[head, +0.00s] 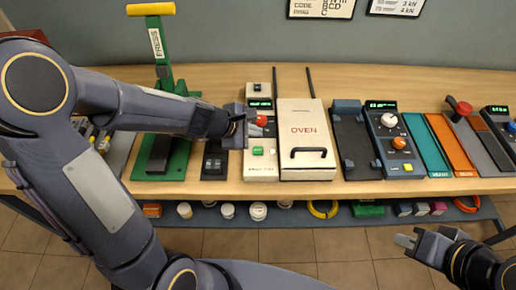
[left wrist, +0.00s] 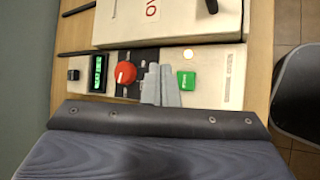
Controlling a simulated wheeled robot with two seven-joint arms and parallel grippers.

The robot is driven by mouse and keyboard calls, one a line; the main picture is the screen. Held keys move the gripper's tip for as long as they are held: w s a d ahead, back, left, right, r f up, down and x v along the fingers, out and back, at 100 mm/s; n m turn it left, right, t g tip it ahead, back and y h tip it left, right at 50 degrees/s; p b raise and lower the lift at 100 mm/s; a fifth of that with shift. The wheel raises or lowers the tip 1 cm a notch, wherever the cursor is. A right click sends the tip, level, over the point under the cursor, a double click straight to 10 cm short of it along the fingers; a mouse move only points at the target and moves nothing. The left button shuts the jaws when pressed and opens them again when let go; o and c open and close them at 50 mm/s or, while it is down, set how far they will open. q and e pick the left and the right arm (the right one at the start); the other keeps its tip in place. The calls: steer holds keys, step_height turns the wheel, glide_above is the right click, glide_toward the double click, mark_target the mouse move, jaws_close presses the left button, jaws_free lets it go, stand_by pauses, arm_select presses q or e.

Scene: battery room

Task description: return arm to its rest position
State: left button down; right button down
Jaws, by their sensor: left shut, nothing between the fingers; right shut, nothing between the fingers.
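My left arm (head: 110,110) reaches in from the left over the bench. Its gripper (head: 276,127) is shut and empty, above the oven's control panel (head: 260,172). In the left wrist view the closed grey fingers (left wrist: 160,86) appear between a red knob (left wrist: 125,72) and a green button (left wrist: 186,80). I cannot tell whether they touch the panel. My right gripper (head: 407,241) is shut and empty at the lower right, in front of the bench edge.
The white oven (head: 304,115) stands right of the left gripper. A green press (head: 180,135) with a yellow handle stands behind the left arm. More devices line the bench (head: 225,80) to the right. A lower shelf (head: 285,215) holds several small items.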

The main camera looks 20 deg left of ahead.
stand_by(0.4)
arm_select(q)
steer(key=s+r+m+h, duration=0.1)
steer(key=s+r+m, duration=0.85)
steer(key=s, duration=0.25)
steer(key=s+a+f+m+g+y, duration=0.1)
steer(key=s+a+f+m+y, duration=0.1)
steer(key=s+a+m, duration=0.3)
steer(key=s+m, duration=0.3)
steer(key=s, duration=0.4)
steer(key=shift+g+y, duration=0.3)
steer(key=shift+y, duration=0.1)
